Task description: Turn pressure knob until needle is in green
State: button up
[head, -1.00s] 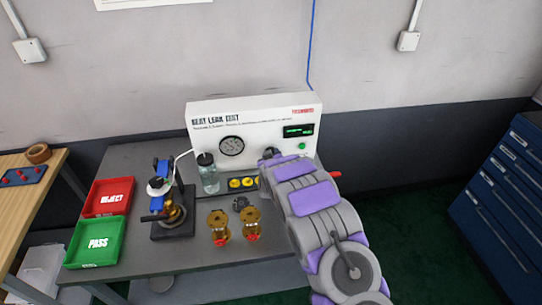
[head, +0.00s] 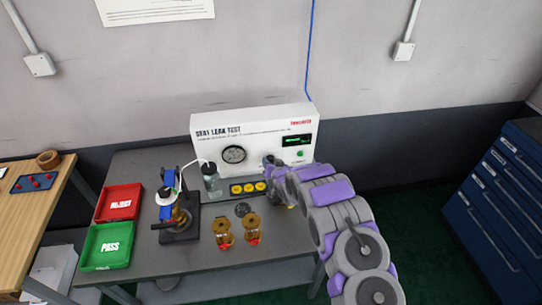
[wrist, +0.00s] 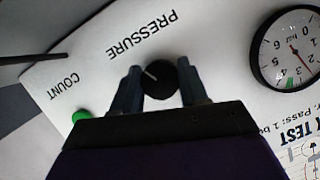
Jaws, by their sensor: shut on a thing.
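The black pressure knob (wrist: 160,78) sits on the white panel under the upside-down word PRESSURE in the wrist view. A white mark on it points to the upper left. My gripper (wrist: 161,84) has a finger on each side of the knob and is shut on it. The round gauge (wrist: 287,48) is at the right of the wrist view, cut by the frame edge. Its thin reddish needle points to the lower right, and a small green band shows at the lower left of the dial, apart from the needle. In the head view my arm hides the knob.
The white leak test box (head: 255,138) stands at the back of the grey table, with a green button (wrist: 81,116) and a display. Two brass valves (head: 222,232), a bottle (head: 212,182), a clamp stand (head: 180,225), and red (head: 118,203) and green (head: 107,246) trays stand to the left.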

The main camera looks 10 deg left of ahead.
jog(key=shift+s+f+m+y+p, duration=0.1)
jog(key=shift+f+m+y+p, duration=0.1)
jog(key=shift+m+y+p, duration=1.5)
jog(key=shift+n+h+p, duration=0.3)
jog(key=shift+h+p, duration=0.25)
jog(key=shift+h, duration=0.15)
jog(key=o, duration=1)
jog(key=shift+o, duration=0.3)
jog(key=shift+r, duration=0.1)
jog(key=v, duration=1.7)
jog(key=shift+r+p, duration=0.1)
jog(key=shift+p, duration=0.25)
